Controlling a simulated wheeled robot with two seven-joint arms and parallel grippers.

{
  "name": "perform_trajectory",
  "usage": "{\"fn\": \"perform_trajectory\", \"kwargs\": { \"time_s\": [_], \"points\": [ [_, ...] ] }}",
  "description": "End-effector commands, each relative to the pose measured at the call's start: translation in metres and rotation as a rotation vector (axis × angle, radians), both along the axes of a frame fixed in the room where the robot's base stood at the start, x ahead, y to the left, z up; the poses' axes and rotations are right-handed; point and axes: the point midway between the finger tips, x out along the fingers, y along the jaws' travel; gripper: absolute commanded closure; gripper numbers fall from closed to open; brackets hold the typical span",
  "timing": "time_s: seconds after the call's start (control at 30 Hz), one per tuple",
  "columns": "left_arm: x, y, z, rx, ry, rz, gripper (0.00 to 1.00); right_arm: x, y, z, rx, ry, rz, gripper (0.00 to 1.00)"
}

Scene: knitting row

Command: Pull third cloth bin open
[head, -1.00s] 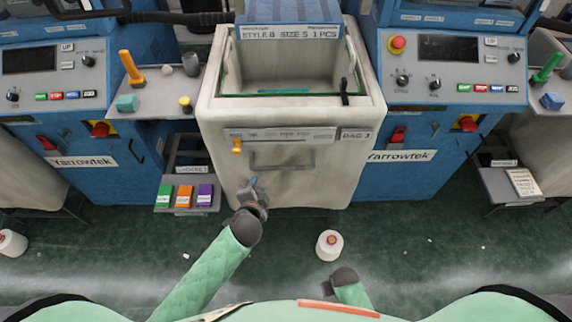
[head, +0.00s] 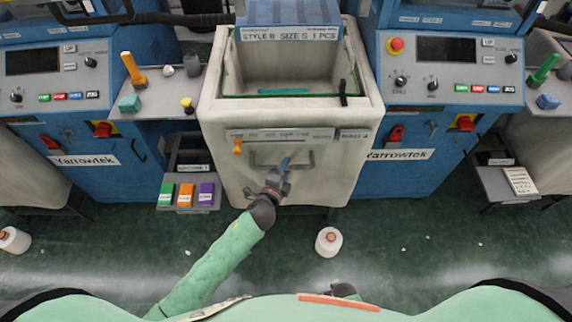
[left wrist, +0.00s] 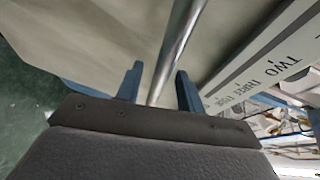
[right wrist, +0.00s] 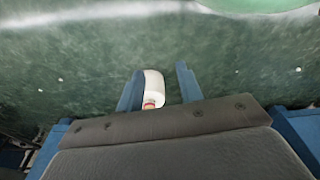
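The cloth bin (head: 220,185) is a large off-white box between two blue machines, with a grey bar handle (head: 262,166) on its front below a label strip. In the left wrist view the handle bar (left wrist: 180,45) runs between the two blue fingers of my left gripper (left wrist: 158,85). That gripper is open, with a gap on both sides of the bar. In the head view my left gripper (head: 281,170) is at the handle's middle. My right gripper (right wrist: 160,88) is open and points at the floor; in the head view only a bit of that arm shows low down.
A white yarn cone (head: 328,243) stands on the green floor in front of the bin. A small shelf (head: 188,208) with green, orange and purple boxes sits left of the bin. Blue control machines (head: 440,150) flank it. The floor ahead is mostly clear.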

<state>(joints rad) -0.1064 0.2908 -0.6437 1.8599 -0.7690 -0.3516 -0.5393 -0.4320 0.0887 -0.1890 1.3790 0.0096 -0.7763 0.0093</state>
Motion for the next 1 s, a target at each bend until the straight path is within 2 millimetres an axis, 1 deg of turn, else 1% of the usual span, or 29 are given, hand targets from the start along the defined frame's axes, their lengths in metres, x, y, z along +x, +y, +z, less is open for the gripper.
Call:
{"fn": "perform_trajectory", "kwargs": {
  "time_s": [0.13,0.43,0.47,0.5,0.63,1.0],
  "points": [
    [0.0091,-0.0036,-0.0013,0.0,0.0,0.001,0.62,-0.0031,-0.0025,-0.0063,-0.003,-0.003,0.001,0.64],
    [0.0109,-0.0044,-0.0025,-0.001,0.0,0.0,0.62,-0.0031,-0.003,-0.0082,-0.002,-0.006,0.001,0.64],
    [0.0109,-0.0044,-0.0025,-0.001,0.0,0.0,0.66,-0.0032,-0.003,-0.0082,-0.002,-0.006,0.001,0.64],
    [0.0108,-0.0044,-0.0025,-0.001,0.0,0.0,0.74,-0.0032,-0.003,-0.0081,-0.002,-0.006,0.001,0.64],
    [0.0107,-0.0043,-0.0024,-0.001,0.0,0.0,0.99,-0.0033,-0.0032,-0.008,-0.002,-0.006,0.001,0.64],
    [0.0101,-0.0044,-0.0032,0.0,0.002,0.0,1.0,-0.0019,-0.0043,-0.0077,-0.004,-0.007,0.002,0.64]
  ]
}}
